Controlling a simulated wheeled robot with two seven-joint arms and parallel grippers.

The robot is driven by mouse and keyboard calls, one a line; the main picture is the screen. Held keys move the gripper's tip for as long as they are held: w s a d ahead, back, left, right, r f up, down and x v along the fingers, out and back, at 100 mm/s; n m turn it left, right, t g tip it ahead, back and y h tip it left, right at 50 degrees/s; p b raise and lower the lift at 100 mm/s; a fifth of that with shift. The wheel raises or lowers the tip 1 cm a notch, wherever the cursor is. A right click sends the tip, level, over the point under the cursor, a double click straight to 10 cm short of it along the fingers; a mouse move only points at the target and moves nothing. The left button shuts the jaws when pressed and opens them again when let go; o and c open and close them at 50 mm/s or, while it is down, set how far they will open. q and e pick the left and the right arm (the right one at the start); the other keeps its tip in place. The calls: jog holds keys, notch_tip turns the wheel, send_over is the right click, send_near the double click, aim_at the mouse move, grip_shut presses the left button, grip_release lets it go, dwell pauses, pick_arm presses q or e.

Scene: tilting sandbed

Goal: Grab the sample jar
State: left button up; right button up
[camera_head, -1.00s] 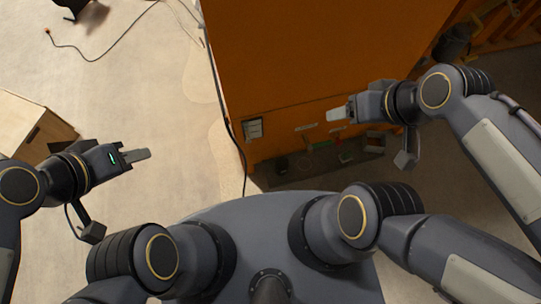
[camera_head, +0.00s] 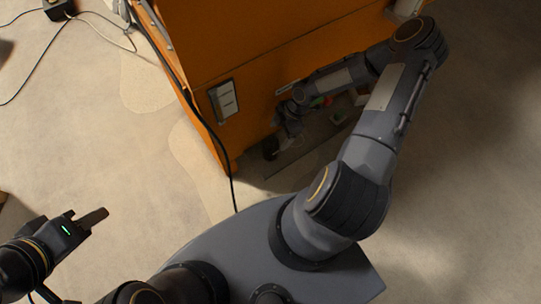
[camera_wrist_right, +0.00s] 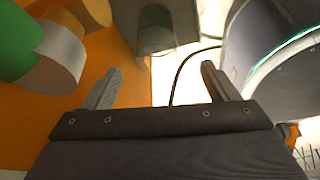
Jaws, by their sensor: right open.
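In the right wrist view a grey, see-through-looking jar (camera_wrist_right: 155,30) stands ahead, between and beyond the fingertips of my right gripper (camera_wrist_right: 160,82). That gripper is open with nothing between its fingers, and the jar is apart from them. In the head view a small dark round thing (camera_head: 270,148), which looks like the same jar, is at the left end of the low shelf. My right gripper (camera_head: 284,130) is just beside it, partly hidden by its wrist. My left gripper (camera_head: 92,219) is over bare floor at the lower left, its finger gap unclear.
A green and white cylinder (camera_wrist_right: 45,55) and an orange one (camera_wrist_right: 92,10) are left of the fingers. The orange cabinet (camera_head: 270,50) rises over the shelf, with a cable (camera_head: 232,175) at its left edge. Coloured items (camera_head: 335,118) stand farther right.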

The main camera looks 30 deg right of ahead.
jog(key=b, duration=0.4)
send_over(270, 146)
jog(key=s+a, duration=0.1)
jog(key=s, duration=0.2)
jog(key=f, duration=0.8)
jog(key=shift+w+a+f, duration=0.2)
jog(key=shift+w+f, duration=0.05)
jog(key=shift+f, duration=0.05)
jog(key=c, duration=1.1)
